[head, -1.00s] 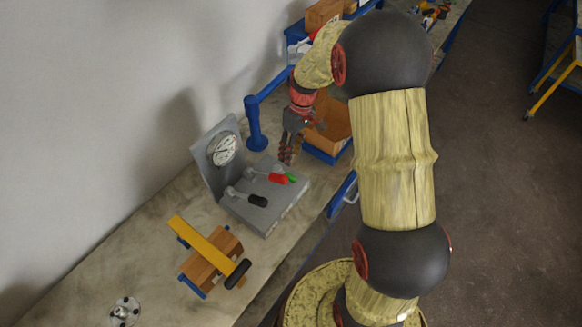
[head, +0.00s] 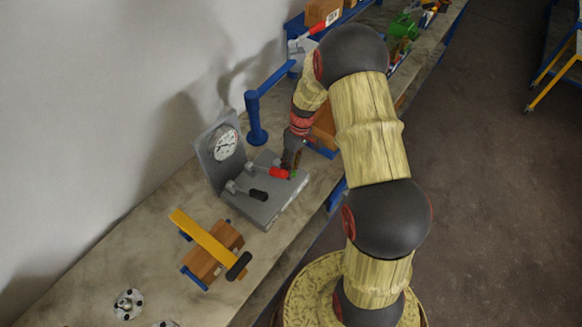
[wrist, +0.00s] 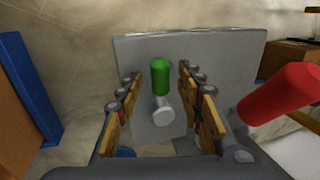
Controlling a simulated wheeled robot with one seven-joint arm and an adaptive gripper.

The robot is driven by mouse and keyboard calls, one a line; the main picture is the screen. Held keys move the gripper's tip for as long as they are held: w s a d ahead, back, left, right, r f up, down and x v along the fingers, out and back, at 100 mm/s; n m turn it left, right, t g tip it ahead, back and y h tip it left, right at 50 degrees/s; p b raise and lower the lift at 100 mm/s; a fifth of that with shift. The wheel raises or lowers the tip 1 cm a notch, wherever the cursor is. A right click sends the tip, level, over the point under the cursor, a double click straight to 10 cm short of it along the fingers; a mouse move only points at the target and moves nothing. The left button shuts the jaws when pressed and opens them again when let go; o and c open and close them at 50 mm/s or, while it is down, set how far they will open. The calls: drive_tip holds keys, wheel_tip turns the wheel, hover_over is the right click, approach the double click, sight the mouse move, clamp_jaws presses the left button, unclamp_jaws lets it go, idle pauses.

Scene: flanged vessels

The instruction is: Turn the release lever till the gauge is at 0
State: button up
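The grey panel stand (head: 285,208) on the bench carries a round white gauge (head: 226,145); its needle is too small to read. Three levers rise from its base: one with a black grip (head: 258,195), one red (head: 279,173) and one green (head: 293,175). Nothing marks which is the release lever. My gripper (head: 291,160) is low over the base at the green lever. In the wrist view my gripper (wrist: 160,76) is open, with the green lever (wrist: 160,78) between its fingers, gaps showing on both sides. The red grip (wrist: 282,95) is close outside the right finger.
A blue post with an arm (head: 257,118) stands behind the panel, close to my forearm. A wooden block with a yellow bar (head: 205,240) lies in front of it, with a flange disc (head: 128,304) nearer. Boxes and parts fill the bench's far end.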

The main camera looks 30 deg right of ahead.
drive_tip(key=shift+c, duration=1.3)
clamp_jaws()
